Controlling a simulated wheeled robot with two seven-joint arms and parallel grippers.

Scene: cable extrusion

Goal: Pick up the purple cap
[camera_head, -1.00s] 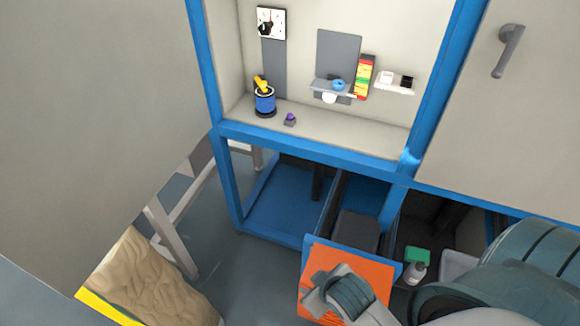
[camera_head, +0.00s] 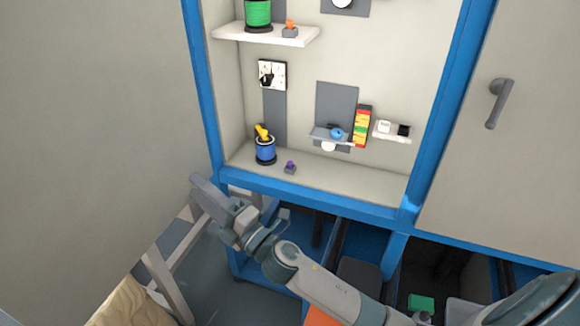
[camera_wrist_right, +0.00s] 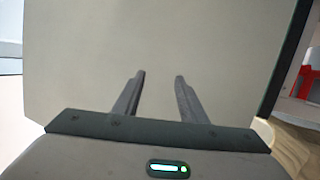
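The small purple cap (camera_head: 290,164) sits on a small grey block (camera_head: 290,171) on the cabinet's lower shelf, right of the blue spool. My right gripper (camera_head: 214,200) is in front of and below that shelf, left of the cap and apart from it. In the right wrist view its two dark fingers (camera_wrist_right: 160,78) are spread apart with nothing between them, facing a plain grey panel. The cap does not show in the right wrist view. My left gripper is not in view.
A blue spool with a yellow top (camera_head: 265,150) stands left of the cap. A blue frame beam (camera_head: 310,195) runs along the shelf's front edge. A large grey panel (camera_head: 90,130) is at left. A holder with a blue ring (camera_head: 335,134) is at right. The shelf right of the cap is clear.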

